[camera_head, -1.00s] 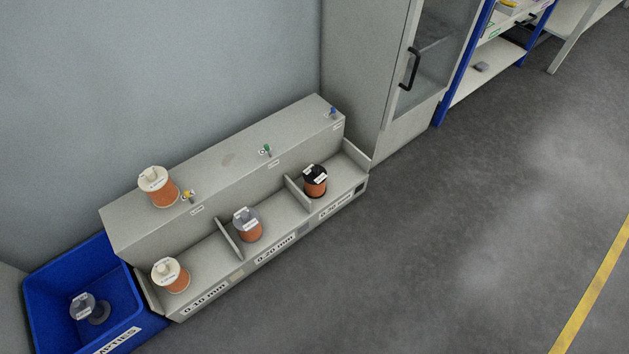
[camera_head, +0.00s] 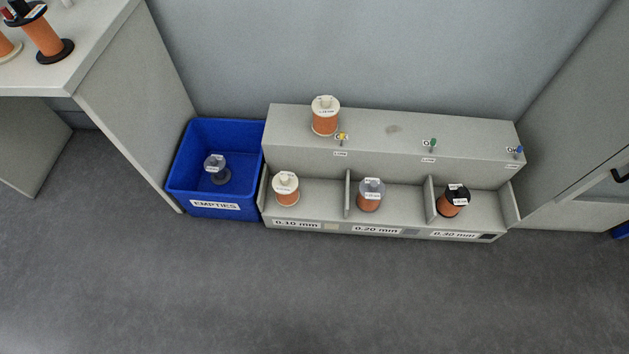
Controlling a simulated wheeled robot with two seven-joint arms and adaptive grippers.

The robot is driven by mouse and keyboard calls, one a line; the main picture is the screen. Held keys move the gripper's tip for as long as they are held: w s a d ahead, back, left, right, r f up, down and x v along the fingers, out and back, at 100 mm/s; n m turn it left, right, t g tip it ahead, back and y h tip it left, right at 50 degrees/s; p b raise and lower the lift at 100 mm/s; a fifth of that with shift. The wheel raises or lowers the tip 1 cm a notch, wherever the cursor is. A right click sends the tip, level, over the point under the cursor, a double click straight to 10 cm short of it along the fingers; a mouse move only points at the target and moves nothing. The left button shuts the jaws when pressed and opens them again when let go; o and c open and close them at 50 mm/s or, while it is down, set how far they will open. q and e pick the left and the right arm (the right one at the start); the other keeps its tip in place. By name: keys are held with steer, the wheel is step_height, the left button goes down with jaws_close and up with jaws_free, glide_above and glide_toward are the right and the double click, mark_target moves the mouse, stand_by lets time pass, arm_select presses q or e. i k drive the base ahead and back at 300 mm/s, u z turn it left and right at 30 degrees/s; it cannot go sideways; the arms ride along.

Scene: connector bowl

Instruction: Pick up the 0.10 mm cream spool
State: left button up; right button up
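One cream-topped spool with copper-coloured wire (camera_head: 286,190) stands upright in the left compartment, labelled 0.10 mm, of the grey rack (camera_head: 310,214). A second cream spool (camera_head: 325,117) stands upright on the rack's upper ledge, above that compartment and beside a small yellow-marked fitting. Its label is too small to read surely. A grey spool (camera_head: 370,196) stands in the 0.20 mm compartment. A black spool (camera_head: 453,201) stands in the 0.30 mm compartment. Neither of my grippers is in view.
A blue EMPTIES bin (camera_head: 181,185) holding an empty spool (camera_head: 216,168) stands left of the rack. A bench (camera_head: 95,40) with spools is at upper left. A cabinet (camera_head: 578,150) stands at right. The floor in front of the rack is clear.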

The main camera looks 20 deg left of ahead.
mark_target(285, 183)
steer(key=u, duration=0.05)
steer(key=k, duration=0.55)
steer(key=u, duration=0.55)
steer(key=i, duration=1.7)
steer(key=z, duration=0.65)
